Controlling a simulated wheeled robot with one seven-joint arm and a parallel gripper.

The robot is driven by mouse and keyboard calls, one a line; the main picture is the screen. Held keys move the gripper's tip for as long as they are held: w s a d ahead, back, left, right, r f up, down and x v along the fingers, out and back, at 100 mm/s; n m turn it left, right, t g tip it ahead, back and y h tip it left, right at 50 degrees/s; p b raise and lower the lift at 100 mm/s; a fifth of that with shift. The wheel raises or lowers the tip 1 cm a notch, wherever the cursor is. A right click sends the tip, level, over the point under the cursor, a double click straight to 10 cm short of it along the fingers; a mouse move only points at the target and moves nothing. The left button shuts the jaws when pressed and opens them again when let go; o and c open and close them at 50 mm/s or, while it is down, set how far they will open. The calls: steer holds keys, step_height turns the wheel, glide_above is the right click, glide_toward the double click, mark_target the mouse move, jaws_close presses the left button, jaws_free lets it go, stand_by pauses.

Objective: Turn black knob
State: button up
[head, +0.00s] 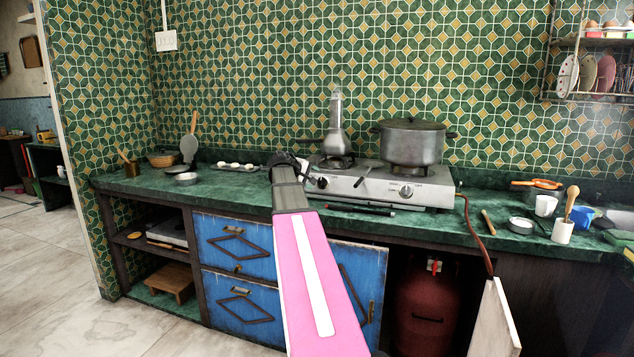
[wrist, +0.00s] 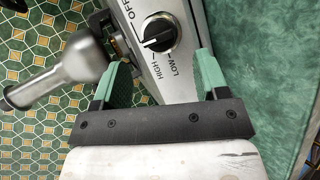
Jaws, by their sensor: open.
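The black knob (head: 322,182) is on the front panel of the silver gas hotplate (head: 375,187), at its left end. In the wrist view the black knob (wrist: 158,33) sits on a round dial with OFF, HIGH and LOW printed around it. My gripper (head: 288,163) is in front of the hotplate's left end, close to the knob. In the wrist view my gripper (wrist: 157,66) is open and empty, its two green fingers apart. The knob lies beyond the gap between the fingertips. I cannot tell whether either finger touches the panel.
A grey metal pot with a handle (head: 336,138) stands on the left burner. A large lidded pot (head: 411,143) stands on the right burner, above a second, lighter knob (head: 406,191). A dark utensil (head: 360,209) lies before the hotplate. A red gas cylinder (head: 425,305) stands below.

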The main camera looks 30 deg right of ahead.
steer(key=v, duration=0.5)
steer(key=shift+s+a, duration=0.1)
stand_by(0.3)
steer(key=s+a+f+y, duration=0.3)
steer(key=a+f, duration=0.6)
steer(key=f, duration=0.4)
steer(key=s+a+f+y, duration=0.35)
steer(key=a+f, duration=0.55)
steer(key=f, duration=0.3)
steer(key=s+a+f+m+g+y, duration=0.3)
steer(key=s+a+f+y, duration=0.2)
steer(key=s+a+f, duration=1.1)
steer(key=shift+a+f, duration=0.3)
steer(key=shift+a, duration=0.1)
